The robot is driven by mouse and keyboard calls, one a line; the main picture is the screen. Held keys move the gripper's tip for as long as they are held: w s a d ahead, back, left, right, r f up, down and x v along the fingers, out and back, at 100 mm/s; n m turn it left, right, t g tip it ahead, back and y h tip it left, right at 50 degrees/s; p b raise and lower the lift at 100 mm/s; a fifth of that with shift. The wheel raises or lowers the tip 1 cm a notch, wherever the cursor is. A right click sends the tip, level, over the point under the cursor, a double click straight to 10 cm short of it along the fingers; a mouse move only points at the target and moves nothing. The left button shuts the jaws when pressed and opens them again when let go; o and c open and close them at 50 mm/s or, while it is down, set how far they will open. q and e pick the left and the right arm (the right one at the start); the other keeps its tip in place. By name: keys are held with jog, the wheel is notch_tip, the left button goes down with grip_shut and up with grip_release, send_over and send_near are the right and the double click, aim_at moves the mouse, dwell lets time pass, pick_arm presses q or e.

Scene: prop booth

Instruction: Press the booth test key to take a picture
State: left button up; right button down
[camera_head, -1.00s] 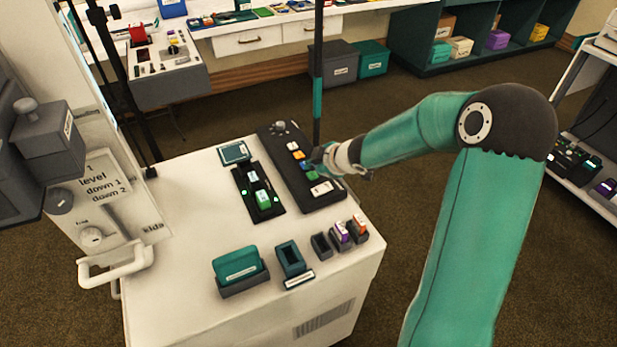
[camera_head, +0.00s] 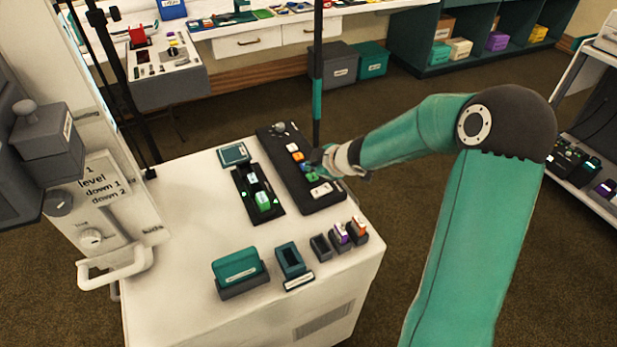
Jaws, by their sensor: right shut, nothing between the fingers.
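A dark key panel (camera_head: 292,172) lies on the far right part of the white cabinet top. It carries a row of coloured keys: a white key (camera_head: 292,147), an orange key (camera_head: 298,156), a blue one, a green key (camera_head: 312,176) and a larger white key (camera_head: 321,190) with small print. I cannot read which is the test key. My right gripper (camera_head: 318,161) comes in from the right and is shut and empty over the panel's right edge, close to the blue and green keys. I cannot tell whether it touches a key. My left gripper is out of view.
On the white cabinet (camera_head: 190,230) are a black holder with green lights (camera_head: 258,190), a small screen (camera_head: 234,153), a teal card box (camera_head: 238,268) and small dark cups (camera_head: 320,246). A thin dark pole (camera_head: 317,70) rises behind the panel. A white handle (camera_head: 115,268) juts out at left.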

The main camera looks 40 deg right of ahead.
aim_at(313, 178)
jog(key=shift+f, duration=0.15)
jog(key=shift+s+f+b, duration=0.15)
jog(key=shift+f+b, duration=0.1)
jog(key=shift+b, duration=0.1)
jog(key=shift+f+b, duration=0.4)
dwell(0.5)
jog(key=shift+r, duration=0.1)
jog(key=shift+r+p, duration=0.75)
jog(key=shift+p, duration=0.15)
notch_tip(313, 178, up, 5)
jog(key=p, duration=0.5)
dwell(0.6)
